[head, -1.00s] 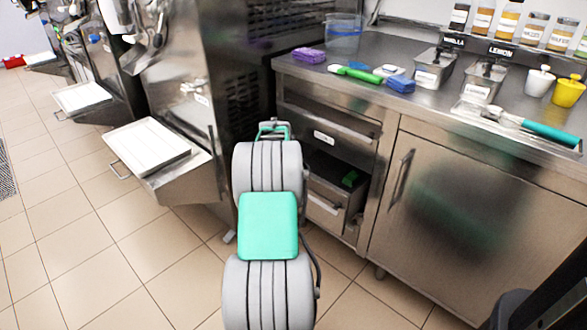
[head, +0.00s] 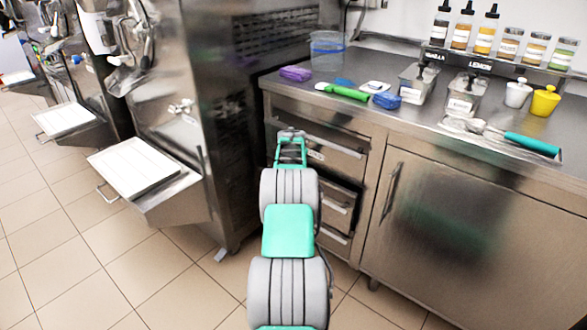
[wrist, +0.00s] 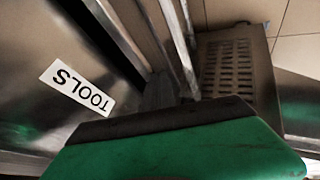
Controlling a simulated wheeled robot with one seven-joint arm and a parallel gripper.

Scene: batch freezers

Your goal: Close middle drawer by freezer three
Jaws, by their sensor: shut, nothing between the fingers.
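The drawer stack stands under the counter, right of the nearest freezer, in the head view. The top drawer (head: 343,160) looks shut. The middle drawer (head: 338,208) sits below it with a narrow dark band above its front; I cannot tell if it is fully shut. My arm hides the left part of the stack. My gripper (head: 291,134) is shut and empty, in front of the stack's upper left; contact is unclear. In the wrist view a drawer front with a TOOLS label (wrist: 77,88) is close by, partly hidden by the green gripper body (wrist: 185,150).
The freezer (head: 190,120) with its white tray (head: 135,163) stands close on the left. A cabinet door (head: 450,225) is to the right. The counter above holds a green-handled tool (head: 342,91), blue and purple sponges and containers. Tiled floor is clear at the lower left.

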